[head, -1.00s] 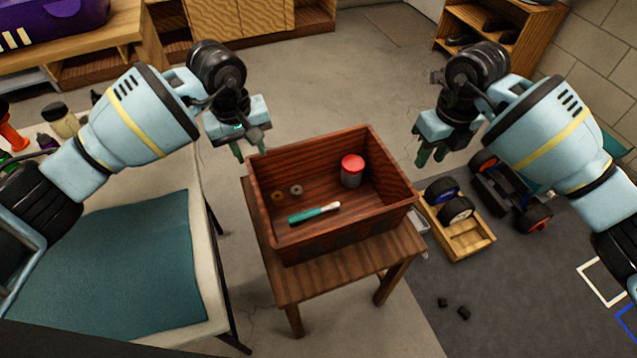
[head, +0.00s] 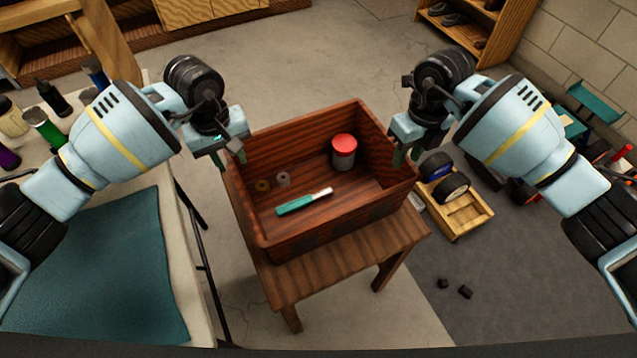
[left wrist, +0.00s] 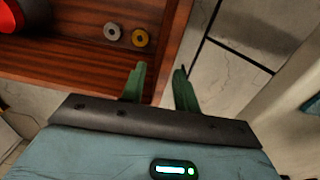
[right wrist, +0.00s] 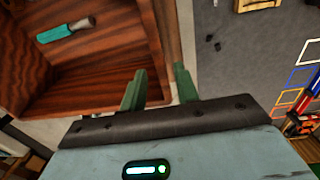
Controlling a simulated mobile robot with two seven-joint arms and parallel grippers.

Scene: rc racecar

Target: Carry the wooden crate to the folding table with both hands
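The wooden crate (head: 330,235) is reddish brown and open-topped. It rests on a small wooden stool (head: 300,275). Inside lie a red-lidded can (head: 344,152), a teal-handled tool (head: 295,206) and two small rings (head: 272,182). My left gripper (head: 228,158) is open at the crate's left wall; in the left wrist view its fingers (left wrist: 160,88) are on either side of that wall. My right gripper (head: 405,158) is open at the right wall, its fingers (right wrist: 160,88) likewise on either side. The table at left (head: 200,290), apparently the folding table, has a pale top and dark legs.
A teal mat (head: 100,270) covers the table's near part, with several bottles (head: 45,125) behind it. A small wooden tray with wheels (head: 460,215) stands on the floor right of the stool. Shelves (head: 470,30) stand at the back right.

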